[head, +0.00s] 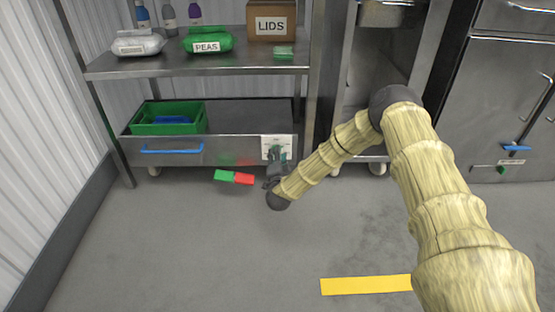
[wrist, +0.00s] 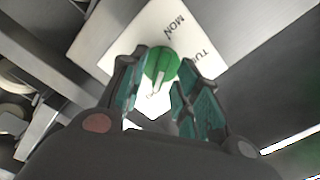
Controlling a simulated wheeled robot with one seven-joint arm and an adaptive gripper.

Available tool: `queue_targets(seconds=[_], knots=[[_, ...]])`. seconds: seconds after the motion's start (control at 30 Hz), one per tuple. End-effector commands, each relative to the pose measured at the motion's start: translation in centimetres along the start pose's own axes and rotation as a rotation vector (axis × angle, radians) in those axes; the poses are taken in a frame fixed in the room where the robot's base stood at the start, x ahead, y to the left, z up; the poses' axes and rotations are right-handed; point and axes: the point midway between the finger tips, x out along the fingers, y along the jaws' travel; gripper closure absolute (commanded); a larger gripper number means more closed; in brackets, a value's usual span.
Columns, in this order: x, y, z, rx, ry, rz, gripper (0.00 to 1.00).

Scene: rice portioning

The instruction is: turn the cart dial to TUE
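The dial is a green knob (wrist: 161,64) on a white label plate (wrist: 110,42), which also shows on the cart front in the head view (head: 268,142). In the wrist view, MON is printed above the knob and a partly cut TUE to its upper right. The knob's pale pointer points down in the picture, away from both words; marking below it is mostly hidden. My gripper (wrist: 158,88) has its teal fingers apart, one on each side of the knob. I cannot tell whether either finger touches it. In the head view, my gripper (head: 274,167) is just below the plate.
The cart (head: 222,151) has a blue handle (head: 172,151) and carries a green crate (head: 147,128). A green-and-red bar (head: 234,177) is beside my gripper. The shelf above holds a LIDS box (head: 271,20) and a PEAS bag (head: 207,40). Open floor lies in front.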

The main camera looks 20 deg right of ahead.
Motion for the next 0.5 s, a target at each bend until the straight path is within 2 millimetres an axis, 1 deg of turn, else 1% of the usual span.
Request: queue_targets(seconds=[0.13,0.37,0.47,0.5], knots=[[0.49,-0.03,-0.04,0.000,0.001,-0.001,0.68],[0.51,-0.07,-0.06,0.000,0.001,0.000,0.68],[0.50,-0.06,-0.06,0.000,0.001,0.000,0.84],[0.50,-0.06,-0.05,0.000,0.001,0.000,0.92]])
